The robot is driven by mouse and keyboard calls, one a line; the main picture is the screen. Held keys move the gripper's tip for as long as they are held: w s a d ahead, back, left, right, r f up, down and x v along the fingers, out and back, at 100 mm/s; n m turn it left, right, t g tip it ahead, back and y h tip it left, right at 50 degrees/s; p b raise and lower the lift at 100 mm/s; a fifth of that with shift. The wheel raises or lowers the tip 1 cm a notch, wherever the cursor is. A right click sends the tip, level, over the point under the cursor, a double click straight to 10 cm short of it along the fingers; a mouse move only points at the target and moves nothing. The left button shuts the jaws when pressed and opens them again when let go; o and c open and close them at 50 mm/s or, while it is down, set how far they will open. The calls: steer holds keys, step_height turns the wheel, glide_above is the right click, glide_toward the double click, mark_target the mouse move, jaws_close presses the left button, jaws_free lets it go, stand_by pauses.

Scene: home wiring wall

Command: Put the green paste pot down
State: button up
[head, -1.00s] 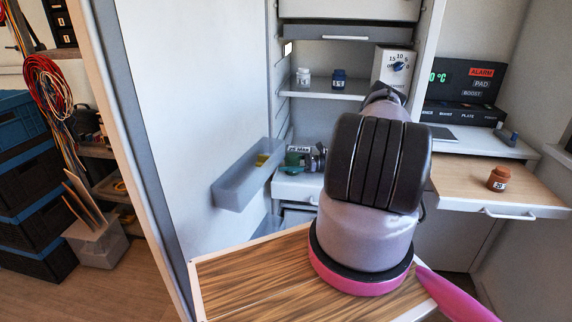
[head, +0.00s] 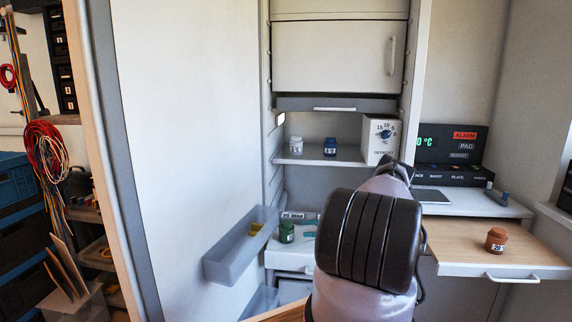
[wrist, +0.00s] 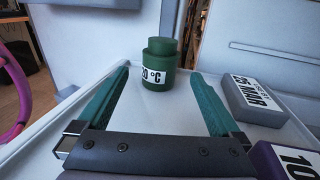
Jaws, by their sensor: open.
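The green paste pot (wrist: 160,66) stands upright on a white tray-like surface (wrist: 150,118) in the wrist view. Its white label faces me and ends in "0 °C". My gripper (wrist: 163,82) is open, with one teal finger on each side and clear gaps to the pot. The pot stands around the fingertips' far end, and neither finger touches it. In the head view the pot (head: 287,232) shows on the white pull-out, left of my arm. My arm hides most of the gripper there.
A grey block marked "25 MAR" (wrist: 255,100) and a purple block (wrist: 284,160) lie right of the fingers. A translucent door bin (head: 238,250) hangs left of the pot. A brown-orange pot (head: 496,240) stands right.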

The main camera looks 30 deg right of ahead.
steer(key=s+a+r+n+g+h, duration=0.1)
steer(key=a+r+n+g+h, duration=0.15)
steer(key=a+r, duration=0.5)
steer(key=s+a+r+n+g+h, duration=0.2)
steer(key=a+r+n+g, duration=0.15)
steer(key=r, duration=0.75)
steer(key=s+a+r+n+g+h, duration=0.1)
steer(key=a+r+n+g+h, duration=0.15)
steer(key=a+r, duration=0.55)
steer(key=s+a+r+n+t+h, duration=0.1)
steer(key=s+a+r+n+h, duration=0.2)
steer(key=s+r, duration=0.45)
steer(key=s+a+r+n+t+h, duration=0.2)
steer(key=s+a+r+n+h, duration=0.15)
steer(key=s+r, duration=0.35)
steer(key=s+a+r+n+t+h, duration=0.1)
steer(key=s+r+t, duration=0.5)
steer(key=s, duration=0.7)
step_height(320, 180, up, 2)
steer(key=shift+s+a+r+n, duration=0.2)
steer(key=shift+a+r+n, duration=0.05)
steer(key=shift+a+n, duration=0.75)
steer(key=shift+d, duration=0.1)
